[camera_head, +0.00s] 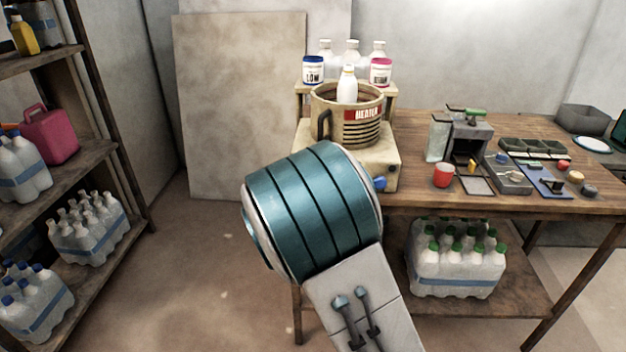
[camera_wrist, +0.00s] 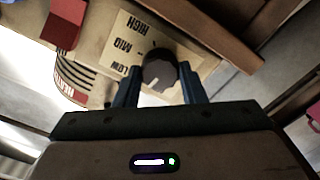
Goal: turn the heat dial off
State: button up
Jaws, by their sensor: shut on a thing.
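The heater (camera_head: 352,128) is a beige round pot with a red HEATER label on a beige base (camera_head: 383,160) at the left of the workbench. The heat dial (camera_wrist: 158,73) is a dark round knob with a pale mark towards its lower edge in the wrist view. Its pale plate (camera_wrist: 125,38) reads HIGH, MID and LOW; any further marking is not readable. My gripper (camera_wrist: 160,84) is shut on the dial, one blue finger on each side. In the head view my arm hides the dial and most of the gripper.
A white bottle (camera_head: 347,86) stands in the pot, with jars and bottles on a shelf behind. A shelf rack (camera_head: 110,150) stands at left. Open floor lies between.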

jog(key=shift+n+p, duration=0.4)
jog(key=shift+n, duration=0.5)
jog(key=o, duration=1)
jog(key=s, duration=1.3)
jog(key=shift+s+a, duration=0.25)
jog(key=shift+s, duration=0.15)
